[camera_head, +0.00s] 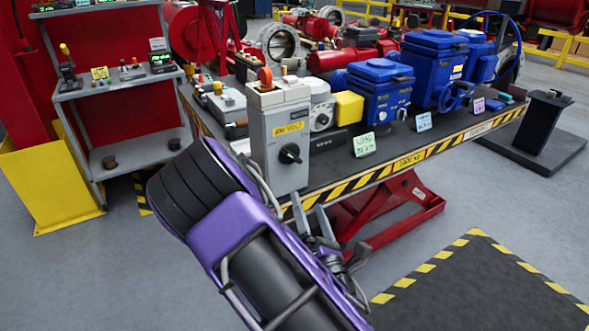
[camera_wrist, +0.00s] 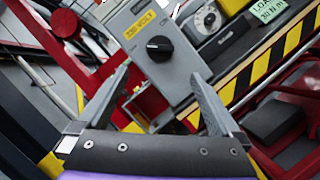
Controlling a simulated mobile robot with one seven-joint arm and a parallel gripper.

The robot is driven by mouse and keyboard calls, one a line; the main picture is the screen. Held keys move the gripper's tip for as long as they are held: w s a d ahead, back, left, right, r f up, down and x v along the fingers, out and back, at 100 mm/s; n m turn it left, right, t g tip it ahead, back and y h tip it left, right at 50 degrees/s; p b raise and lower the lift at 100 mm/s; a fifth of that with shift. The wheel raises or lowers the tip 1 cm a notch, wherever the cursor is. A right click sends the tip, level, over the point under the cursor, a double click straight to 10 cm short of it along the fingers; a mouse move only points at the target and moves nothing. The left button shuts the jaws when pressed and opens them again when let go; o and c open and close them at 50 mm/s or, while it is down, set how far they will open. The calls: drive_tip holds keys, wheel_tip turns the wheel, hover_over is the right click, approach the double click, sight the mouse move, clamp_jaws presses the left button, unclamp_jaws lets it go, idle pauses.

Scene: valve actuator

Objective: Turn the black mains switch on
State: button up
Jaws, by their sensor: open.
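The black mains switch is a round rotary knob (camera_head: 290,154) on the front of a tall grey box (camera_head: 278,125) with a yellow label above the knob. In the wrist view the knob (camera_wrist: 159,49) lies ahead of the fingertips, near the middle between them, with a pale mark on its left side. My gripper (camera_head: 311,212) is open and empty, just below and in front of the box in the head view. In the wrist view my gripper (camera_wrist: 158,76) has one finger on each side, and neither touches the knob. The exact distance to the knob cannot be told.
The box stands at the near corner of a dark table (camera_head: 400,140) with a striped edge. A yellow block (camera_head: 348,108), a white dial unit (camera_head: 321,113) and blue valve actuators (camera_head: 380,87) stand to its right. A grey shelf (camera_head: 120,87) is at left.

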sight(292, 156)
drive_tip(key=x, duration=1.3)
drive_tip(key=shift+w, duration=0.25)
drive_tip(key=shift+c, duration=0.2)
drive_tip(key=c, duration=1.3)
drive_tip(key=shift+o, duration=0.2)
